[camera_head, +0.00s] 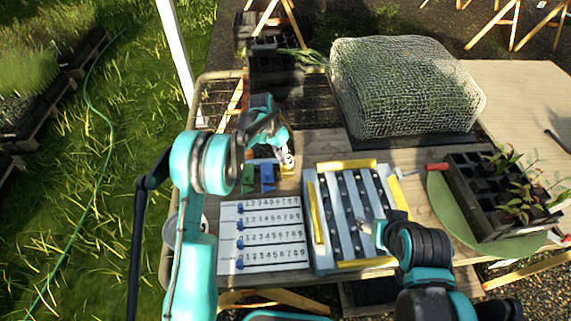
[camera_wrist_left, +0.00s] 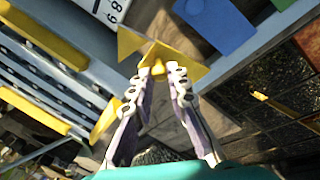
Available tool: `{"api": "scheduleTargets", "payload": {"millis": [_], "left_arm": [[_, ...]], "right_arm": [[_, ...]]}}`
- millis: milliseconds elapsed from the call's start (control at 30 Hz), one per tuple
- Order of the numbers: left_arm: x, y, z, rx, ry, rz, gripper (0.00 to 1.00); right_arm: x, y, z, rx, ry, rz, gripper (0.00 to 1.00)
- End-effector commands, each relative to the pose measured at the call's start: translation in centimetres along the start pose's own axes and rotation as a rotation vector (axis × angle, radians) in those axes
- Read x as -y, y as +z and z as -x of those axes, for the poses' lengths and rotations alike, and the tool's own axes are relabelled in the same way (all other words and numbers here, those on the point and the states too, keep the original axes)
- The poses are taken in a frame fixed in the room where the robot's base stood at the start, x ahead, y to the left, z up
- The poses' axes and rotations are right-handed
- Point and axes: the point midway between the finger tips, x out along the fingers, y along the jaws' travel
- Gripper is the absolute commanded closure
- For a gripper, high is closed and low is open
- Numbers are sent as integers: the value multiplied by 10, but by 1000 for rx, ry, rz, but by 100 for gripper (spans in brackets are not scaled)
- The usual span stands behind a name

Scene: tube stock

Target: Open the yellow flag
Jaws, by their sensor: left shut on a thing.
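My left gripper (camera_head: 287,161) is at the back edge of the table, shut on the yellow flag. In the left wrist view the fingertips (camera_wrist_left: 162,70) close on the yellow flag (camera_wrist_left: 182,62), and yellow pointed parts show on both sides of them. The fingers hide part of the flag.
The white number board (camera_head: 262,254) with blue sliders lies in front of the flags. The grey rack (camera_head: 326,262) with yellow bars is right of it. A mesh-covered plant box (camera_head: 405,85) is behind, and a black seedling tray (camera_head: 470,212) is at right.

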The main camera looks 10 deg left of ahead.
Motion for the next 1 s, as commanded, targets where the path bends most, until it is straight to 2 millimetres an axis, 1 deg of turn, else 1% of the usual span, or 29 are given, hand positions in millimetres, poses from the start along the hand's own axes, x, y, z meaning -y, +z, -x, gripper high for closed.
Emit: {"api": "scheduleTargets", "payload": {"millis": [33, 200, 400, 933, 967, 1000], "left_arm": [[2, -4, 3, 21, 21, 9, 100], [6, -10, 8, 89, 84, 35, 100], [9, -14, 12, 138, 129, 54, 100], [10, -16, 13, 157, 146, 61, 100], [10, -16, 13, 157, 146, 61, 79], [10, -16, 13, 157, 146, 61, 68]], "right_arm": [[0, -2, 2, 0, 0, 0, 40], [0, -3, 5, 0, 0, 0, 40], [0, -4, 6, 0, 0, 0, 40], [0, -5, 6, 0, 0, 0, 40], [0, -5, 6, 0, 0, 0, 40], [0, -5, 6, 0, 0, 0, 40]]}}
